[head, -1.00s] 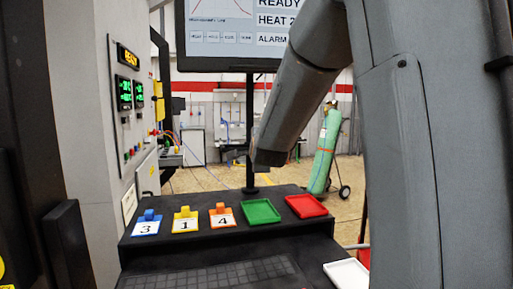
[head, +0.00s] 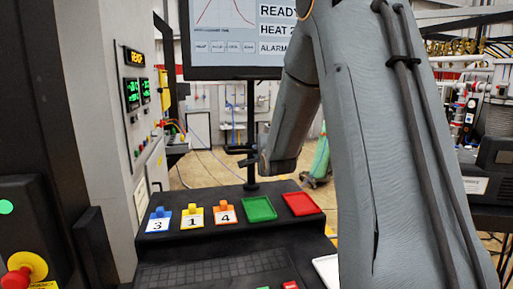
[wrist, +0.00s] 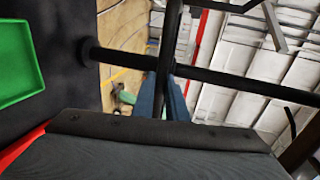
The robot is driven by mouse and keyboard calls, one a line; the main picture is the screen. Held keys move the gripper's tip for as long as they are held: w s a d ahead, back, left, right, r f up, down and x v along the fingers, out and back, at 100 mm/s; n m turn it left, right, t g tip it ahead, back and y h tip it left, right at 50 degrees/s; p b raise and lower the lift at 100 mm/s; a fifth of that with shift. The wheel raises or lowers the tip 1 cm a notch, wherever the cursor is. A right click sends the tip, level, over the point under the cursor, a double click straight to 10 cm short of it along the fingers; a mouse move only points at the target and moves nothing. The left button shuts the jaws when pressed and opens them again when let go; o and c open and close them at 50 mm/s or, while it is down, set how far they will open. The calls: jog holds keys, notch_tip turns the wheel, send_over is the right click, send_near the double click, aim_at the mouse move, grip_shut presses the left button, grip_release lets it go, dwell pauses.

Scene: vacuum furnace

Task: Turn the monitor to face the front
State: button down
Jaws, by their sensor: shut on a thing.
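The monitor (head: 232,50) hangs at the top of the head view on a black pole (head: 251,120). Its lit screen, with a red curve and status text, faces me nearly straight on. Its top is cut off and my arm hides its right part. My gripper (head: 252,161) is beside the pole, below the monitor. In the wrist view my gripper's blue fingers (wrist: 172,88) are shut on a thin black bar (wrist: 170,40), which crosses the thicker pole (wrist: 215,76). The exact contact is partly hidden.
Below is a dark console with green (head: 259,209) and red (head: 301,204) trays and numbered tags (head: 191,217). A furnace panel (head: 135,110) stands left. A green cylinder (head: 320,160) is behind my arm. Racks fill the right.

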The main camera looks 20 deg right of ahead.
jog(key=shift+a, duration=0.1)
dwell(0.4)
jog(key=c, duration=1.8)
grip_release()
jog(key=shift+o, duration=0.2)
jog(key=shift+s, duration=0.15)
jog(key=b+v, duration=0.2)
jog(key=v, duration=0.5)
jog(key=shift+s, duration=0.25)
